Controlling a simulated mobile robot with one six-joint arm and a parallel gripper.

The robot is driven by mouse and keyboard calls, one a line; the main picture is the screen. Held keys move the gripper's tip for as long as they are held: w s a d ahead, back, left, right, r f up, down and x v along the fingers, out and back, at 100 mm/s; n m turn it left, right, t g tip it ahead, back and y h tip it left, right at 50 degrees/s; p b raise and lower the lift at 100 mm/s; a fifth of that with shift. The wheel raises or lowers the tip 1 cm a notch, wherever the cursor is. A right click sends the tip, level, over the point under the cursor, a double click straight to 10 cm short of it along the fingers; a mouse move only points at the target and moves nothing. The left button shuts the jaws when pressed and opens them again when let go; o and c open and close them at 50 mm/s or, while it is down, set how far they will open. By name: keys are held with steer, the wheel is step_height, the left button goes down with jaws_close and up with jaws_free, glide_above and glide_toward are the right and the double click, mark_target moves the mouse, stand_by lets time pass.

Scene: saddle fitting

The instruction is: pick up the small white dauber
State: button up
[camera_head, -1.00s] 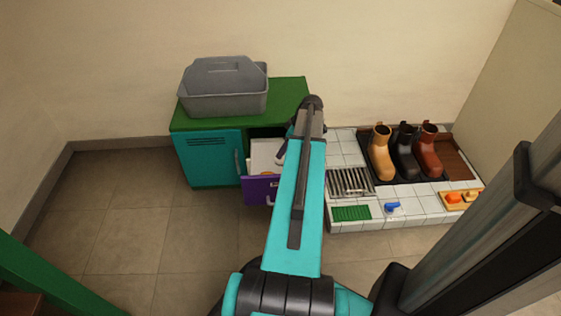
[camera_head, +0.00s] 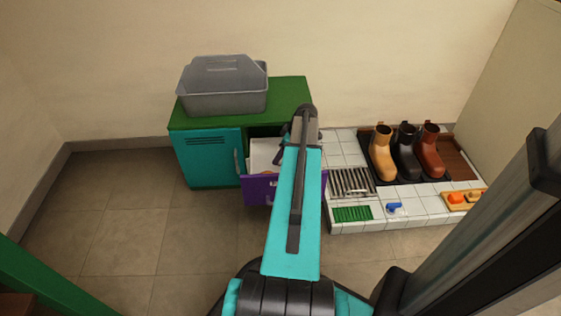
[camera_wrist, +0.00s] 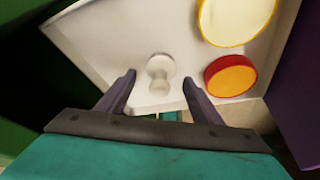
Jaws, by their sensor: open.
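The small white dauber (camera_wrist: 160,72) lies in the open drawer (camera_wrist: 100,45) in the wrist view, with a round knob end and a narrower waist. My gripper (camera_wrist: 159,76) is open, its two fingers apart on either side of the dauber in the picture. I see no contact, and the height between them is hard to tell. In the head view the drawer's purple front (camera_head: 262,189) sticks out of the green cabinet (camera_head: 290,92). My arm hides part of the drawer there, and the dauber cannot be made out.
A red tin with a yellow top (camera_wrist: 230,76) lies close right of the dauber, with a yellow-rimmed pale tin (camera_wrist: 236,18) beyond. Drawer walls surround them. A grey caddy (camera_head: 222,98) stands on the cabinet. Boots (camera_head: 405,155) stand on a tray to the right.

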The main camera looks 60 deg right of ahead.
steer(key=shift+x, duration=0.75)
steer(key=shift+c, duration=0.3)
steer(key=c, duration=1.1)
